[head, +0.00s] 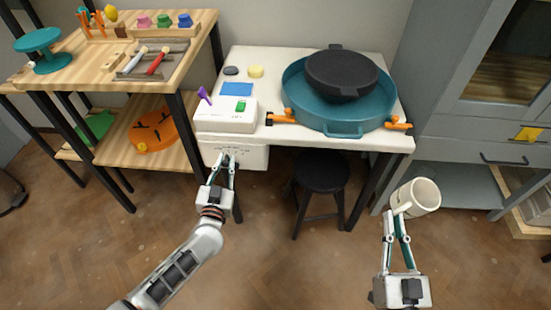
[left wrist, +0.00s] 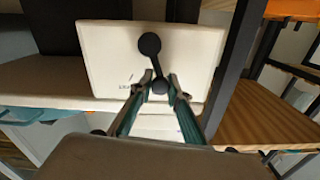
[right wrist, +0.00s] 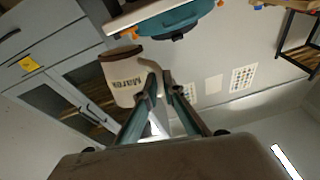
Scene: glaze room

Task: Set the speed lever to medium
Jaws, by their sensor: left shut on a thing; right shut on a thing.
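The speed lever (left wrist: 155,66) is a black bar with a round pivot and a round knob, on a white panel (left wrist: 105,50) in the left wrist view. My left gripper (left wrist: 159,88) is shut on the lever's knob end. In the head view my left gripper (head: 229,160) is at the white front panel (head: 250,157) below the table top, and the lever is mostly hidden by it. Small markings on the panel are too small to read. My right gripper (head: 400,218) is shut on the handle of a cream mug (head: 424,196), held in the air at the right.
The white table (head: 290,62) bears a teal basin (head: 300,95) with a dark round vessel (head: 342,72), and a white box (head: 225,118) with a purple lever and a green switch. A black stool (head: 321,172) stands underneath. A wooden shelf (head: 185,52) is left, a grey cabinet (head: 455,120) right.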

